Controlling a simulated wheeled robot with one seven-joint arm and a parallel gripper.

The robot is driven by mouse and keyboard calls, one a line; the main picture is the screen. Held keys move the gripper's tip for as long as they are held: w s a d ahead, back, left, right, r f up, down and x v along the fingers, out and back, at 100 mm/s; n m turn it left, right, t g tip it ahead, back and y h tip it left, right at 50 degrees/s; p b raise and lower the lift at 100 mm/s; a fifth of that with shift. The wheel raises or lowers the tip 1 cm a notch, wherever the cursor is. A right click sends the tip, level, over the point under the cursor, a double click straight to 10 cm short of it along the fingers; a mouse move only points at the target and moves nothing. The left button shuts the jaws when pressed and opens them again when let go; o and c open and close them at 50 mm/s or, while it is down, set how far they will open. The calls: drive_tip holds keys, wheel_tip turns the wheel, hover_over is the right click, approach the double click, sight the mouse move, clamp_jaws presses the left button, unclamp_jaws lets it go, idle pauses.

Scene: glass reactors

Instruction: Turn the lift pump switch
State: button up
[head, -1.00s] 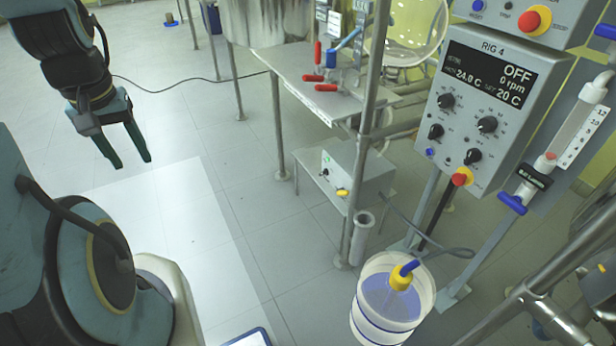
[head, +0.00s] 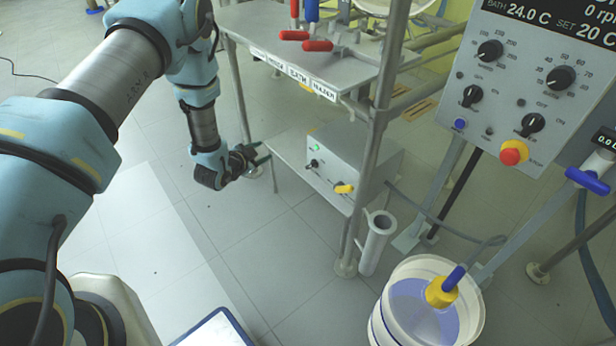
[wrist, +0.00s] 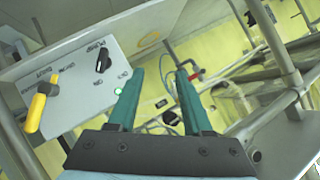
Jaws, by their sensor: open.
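A grey pump box (head: 370,165) sits on a low shelf under the bench in the head view. Its front has a small black knob (head: 313,163), a green light (head: 316,148) and a yellow handle (head: 344,188). In the wrist view the black knob (wrist: 103,60) sits beside lettering that seems to read PUMP, with the yellow handle (wrist: 40,108) further left. My gripper (head: 262,153) is open and empty, left of the box front and apart from it. In the wrist view the green fingers of my gripper (wrist: 160,80) are spread, right of the knob.
Posts (head: 372,130) hold up the bench (head: 310,65) with red-handled valves above the box. A white bucket (head: 390,330) and a grey tube holder (head: 377,243) stand in front. A control panel (head: 530,80) is at the right.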

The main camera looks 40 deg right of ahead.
sight(309, 167)
drive_tip(key=s+d+f+m+g+h+b, duration=0.2)
drive_tip(key=s+d+f+m+h, duration=0.15)
drive_tip(key=s+f, duration=0.5)
drive_tip(key=shift+y, duration=0.45)
drive_tip(key=x, duration=0.7)
drive_tip(key=r+x, duration=0.1)
drive_tip(key=x, duration=0.2)
drive_tip(key=shift+s+d+f+b, duration=0.1)
drive_tip(key=shift+s+d+b, duration=0.1)
drive_tip(key=shift+d+b, duration=0.15)
clamp_jaws()
